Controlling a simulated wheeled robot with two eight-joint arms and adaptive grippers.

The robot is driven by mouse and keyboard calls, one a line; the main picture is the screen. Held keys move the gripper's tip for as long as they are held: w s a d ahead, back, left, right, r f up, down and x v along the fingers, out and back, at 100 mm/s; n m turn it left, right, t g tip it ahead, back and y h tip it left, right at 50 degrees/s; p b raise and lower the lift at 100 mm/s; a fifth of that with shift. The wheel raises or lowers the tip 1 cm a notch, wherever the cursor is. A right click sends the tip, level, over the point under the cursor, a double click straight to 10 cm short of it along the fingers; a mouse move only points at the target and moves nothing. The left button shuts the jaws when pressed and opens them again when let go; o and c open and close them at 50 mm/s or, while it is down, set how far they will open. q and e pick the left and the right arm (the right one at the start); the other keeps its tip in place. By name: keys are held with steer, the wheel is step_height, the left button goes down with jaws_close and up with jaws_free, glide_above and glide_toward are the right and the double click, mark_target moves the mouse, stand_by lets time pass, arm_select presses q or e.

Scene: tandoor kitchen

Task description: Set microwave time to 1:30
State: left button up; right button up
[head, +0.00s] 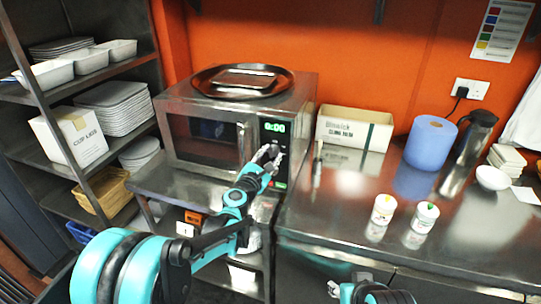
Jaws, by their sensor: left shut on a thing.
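The microwave (207,137) is a steel box with a dark door window, standing on the steel counter at the back. Its control panel (281,143) is on the right of its front, with a green lit display (274,127) that seems to read 0:00. My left gripper (269,153) is at the panel just below the display, shut on a part there that its fingers hide. The gripper covers much of the panel. My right gripper (335,289) is low at the bottom edge, away from the microwave and partly cut off; its jaws are unclear.
A round dark tray (208,84) lies on the microwave. A cardboard box (350,130), blue paper roll (430,143), steel flask (468,140) and two small white tubs (384,209) stand on the right counter. Shelves (66,92) with dishes are at the left. The counter's front middle is clear.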

arm_select(q)
steer(key=m, duration=0.3)
steer(key=shift+r+m+p, duration=0.1)
steer(key=shift+m+p, duration=0.2)
steer(key=m, duration=0.3)
steer(key=shift+y, duration=0.3)
steer(key=m, duration=0.3)
steer(key=shift+r+m+p, duration=0.1)
steer(key=shift+m+p, duration=0.25)
steer(key=shift+m, duration=0.05)
steer(key=shift+m+y, duration=0.3)
steer(key=shift+m, duration=1.2)
steer(key=o, duration=1.2)
steer(key=shift+c, duration=0.2)
